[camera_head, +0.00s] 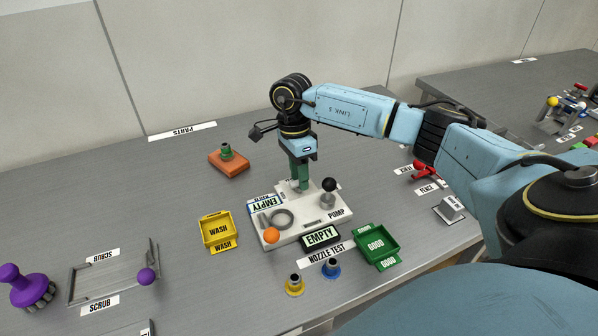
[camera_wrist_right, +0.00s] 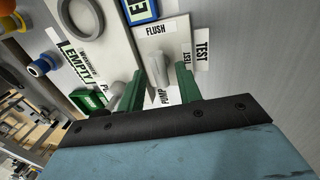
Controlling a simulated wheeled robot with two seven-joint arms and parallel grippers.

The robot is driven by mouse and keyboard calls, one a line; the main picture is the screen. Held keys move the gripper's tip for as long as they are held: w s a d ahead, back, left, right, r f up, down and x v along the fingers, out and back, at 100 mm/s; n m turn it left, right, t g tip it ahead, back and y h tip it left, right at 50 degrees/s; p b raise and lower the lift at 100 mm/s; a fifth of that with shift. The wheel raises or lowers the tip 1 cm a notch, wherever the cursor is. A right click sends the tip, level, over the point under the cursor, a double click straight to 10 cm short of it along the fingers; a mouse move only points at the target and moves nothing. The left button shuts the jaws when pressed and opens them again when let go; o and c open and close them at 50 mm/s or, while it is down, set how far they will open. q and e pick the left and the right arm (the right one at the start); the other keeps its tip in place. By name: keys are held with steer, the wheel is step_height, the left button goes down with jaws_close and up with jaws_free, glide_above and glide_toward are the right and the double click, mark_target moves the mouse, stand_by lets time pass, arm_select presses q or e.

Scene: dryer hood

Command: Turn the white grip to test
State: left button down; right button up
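In the head view my right gripper (camera_head: 299,186) points down at the back of the white pump board (camera_head: 300,228) and hides the grip. My left gripper is not in view.
A yellow WASH tray (camera_head: 216,230) stands left, a green GOOD tray (camera_head: 376,243) right. An orange block (camera_head: 228,163) lies behind.

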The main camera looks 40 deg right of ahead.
jaws_close()
